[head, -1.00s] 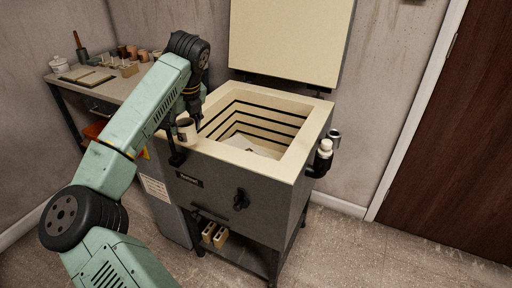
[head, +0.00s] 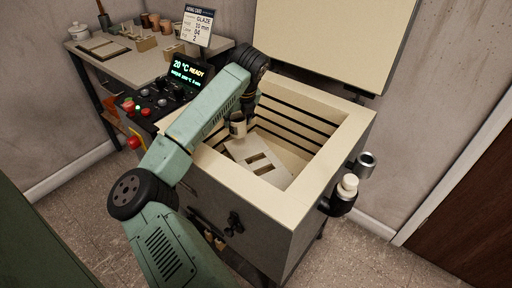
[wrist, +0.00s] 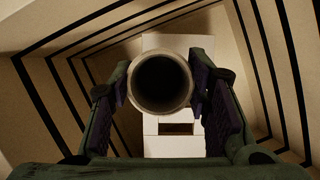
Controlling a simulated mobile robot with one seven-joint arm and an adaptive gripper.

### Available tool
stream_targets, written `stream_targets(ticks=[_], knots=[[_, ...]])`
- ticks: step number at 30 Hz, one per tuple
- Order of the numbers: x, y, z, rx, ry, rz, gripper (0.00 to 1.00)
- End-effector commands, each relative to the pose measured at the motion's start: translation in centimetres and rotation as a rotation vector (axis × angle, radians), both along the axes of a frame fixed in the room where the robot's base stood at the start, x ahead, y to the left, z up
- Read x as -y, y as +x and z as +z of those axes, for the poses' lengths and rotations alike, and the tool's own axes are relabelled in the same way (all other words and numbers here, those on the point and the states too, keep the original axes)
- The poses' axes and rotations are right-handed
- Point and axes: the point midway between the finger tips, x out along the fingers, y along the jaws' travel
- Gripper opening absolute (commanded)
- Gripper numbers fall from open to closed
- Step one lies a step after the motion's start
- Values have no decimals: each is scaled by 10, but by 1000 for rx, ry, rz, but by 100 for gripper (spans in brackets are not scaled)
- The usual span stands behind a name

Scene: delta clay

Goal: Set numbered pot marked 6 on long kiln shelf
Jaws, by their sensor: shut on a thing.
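My gripper (head: 245,113) is shut on a pale cylindrical pot (head: 238,129). The pot has a dark band or mark on its side, but I cannot read a number there. In the wrist view the two fingers (wrist: 162,82) clasp the pot (wrist: 162,108) from both sides, and its dark open mouth faces the camera. The pot hangs upright within the kiln opening, near its left inner side. Below it lies a pale kiln shelf (head: 240,148) with rectangular openings, which also shows in the wrist view (wrist: 170,148). The pot hides part of the shelf; I see a gap beneath it.
The square kiln (head: 322,166) has a thick pale rim and dark grooves along its inner walls. Its lid (head: 335,38) stands open behind. A control panel (head: 160,104) sits to the left, and a worktable (head: 140,62) with several pots is at the back left.

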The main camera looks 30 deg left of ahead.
Motion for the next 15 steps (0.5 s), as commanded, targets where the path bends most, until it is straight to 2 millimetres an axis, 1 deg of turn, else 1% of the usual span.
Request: stream_targets(ticks=[3, 6, 11, 15], knots=[[1, -1, -22, -2, -5, 1, 9], [0, -1, -37, -2, -2, 1, 9], [0, 0, -48, -1, -2, 1, 9], [1, -1, -66, -1, -4, 1, 9]])
